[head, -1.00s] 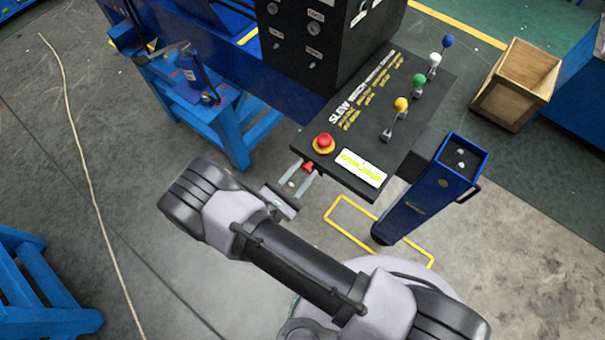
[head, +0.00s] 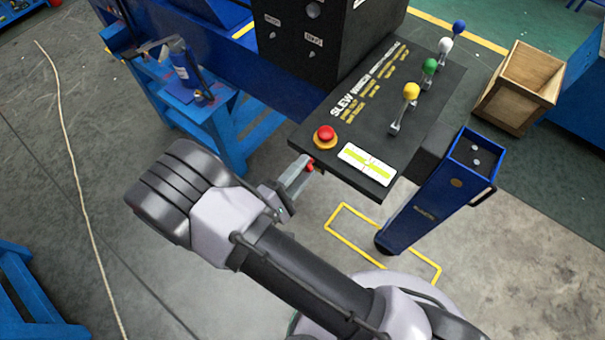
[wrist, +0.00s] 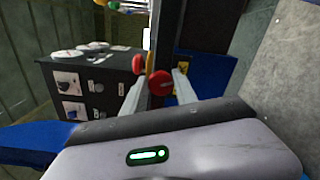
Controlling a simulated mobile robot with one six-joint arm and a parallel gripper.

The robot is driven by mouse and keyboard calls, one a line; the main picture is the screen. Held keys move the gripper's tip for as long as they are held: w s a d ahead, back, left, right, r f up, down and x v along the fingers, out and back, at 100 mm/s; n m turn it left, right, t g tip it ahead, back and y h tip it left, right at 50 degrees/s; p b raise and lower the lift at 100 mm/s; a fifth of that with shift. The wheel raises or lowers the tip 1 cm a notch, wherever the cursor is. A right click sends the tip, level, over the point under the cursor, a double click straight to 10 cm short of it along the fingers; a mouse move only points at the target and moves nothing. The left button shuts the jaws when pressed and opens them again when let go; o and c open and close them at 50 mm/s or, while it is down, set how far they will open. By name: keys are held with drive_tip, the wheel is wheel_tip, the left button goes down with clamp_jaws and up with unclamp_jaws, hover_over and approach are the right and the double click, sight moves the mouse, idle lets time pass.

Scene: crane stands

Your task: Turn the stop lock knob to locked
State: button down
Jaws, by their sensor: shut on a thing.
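The red stop lock knob (head: 310,165) is on the front side of the black control console (head: 372,184), below the red mushroom button. My gripper (head: 304,172) reaches it from the front, and its fingers are shut on the knob. In the wrist view the red knob (wrist: 160,83) sits between the two fingertips of my gripper (wrist: 158,88). The knob's markings and its exact turned position cannot be read.
A red mushroom button (head: 324,134) on a yellow base sits on the console top, close above my gripper. Several ball-topped levers (head: 411,92) stand further back. A blue pedestal (head: 440,190) stands right of the console. The floor at left is mostly open.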

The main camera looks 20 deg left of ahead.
drive_tip(key=shift+f+m+b, duration=0.1)
drive_tip(key=shift+m+b, duration=1.65)
drive_tip(key=shift+m, duration=0.15)
drive_tip(key=c, duration=1)
unclamp_jaws()
drive_tip(key=b+v, duration=0.1)
drive_tip(key=v, duration=1.6)
drive_tip(key=shift+s, duration=0.2)
drive_tip(key=shift+a, duration=0.1)
